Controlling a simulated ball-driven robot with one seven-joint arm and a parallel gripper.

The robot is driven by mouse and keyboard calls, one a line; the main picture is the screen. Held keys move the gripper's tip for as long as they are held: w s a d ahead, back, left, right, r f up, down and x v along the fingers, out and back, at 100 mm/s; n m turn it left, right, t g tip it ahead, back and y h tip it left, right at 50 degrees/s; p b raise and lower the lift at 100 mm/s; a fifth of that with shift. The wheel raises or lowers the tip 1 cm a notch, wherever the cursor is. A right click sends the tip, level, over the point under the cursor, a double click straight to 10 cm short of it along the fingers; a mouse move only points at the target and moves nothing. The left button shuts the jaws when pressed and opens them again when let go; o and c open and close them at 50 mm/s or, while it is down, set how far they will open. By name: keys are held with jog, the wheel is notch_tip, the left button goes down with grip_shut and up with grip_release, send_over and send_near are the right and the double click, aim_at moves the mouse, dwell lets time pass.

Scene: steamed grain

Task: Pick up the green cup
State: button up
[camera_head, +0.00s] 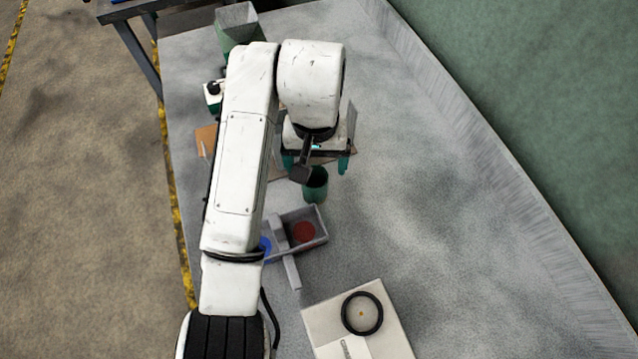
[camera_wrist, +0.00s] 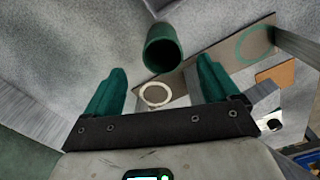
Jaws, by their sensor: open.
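The green cup (camera_head: 316,186) stands on the grey table, just in front of my gripper in the head view. In the wrist view the green cup (camera_wrist: 163,50) shows ahead of the fingertips, between their lines and apart from both. My gripper (camera_head: 315,165) is open and empty, with green fingers. In the wrist view my gripper (camera_wrist: 161,76) has its two fingers spread wide. My wrist parts hide some of the table behind the cup in the head view.
A grey divided tray (camera_head: 321,231) holds a red and a blue round piece. A white device with a black ring (camera_head: 362,313) stands at the front. A brown board (camera_wrist: 200,73) with ring marks lies beside the cup. A grey-green container (camera_head: 237,25) stands at the back. The table's right side is clear.

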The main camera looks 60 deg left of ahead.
aim_at(314, 178)
jog(key=shift+f+b, duration=0.3)
jog(key=shift+f, duration=0.6)
jog(key=shift+s+f+p, duration=0.1)
jog(key=shift+f+p, duration=0.25)
jog(key=shift+f, duration=0.1)
jog(key=shift+a+f+p, duration=0.1)
jog(key=shift+f+p, duration=0.25)
jog(key=shift+f, duration=1.75)
jog(key=c, duration=1.1)
jog(key=shift+r, duration=0.1)
jog(key=shift+c, duration=0.2)
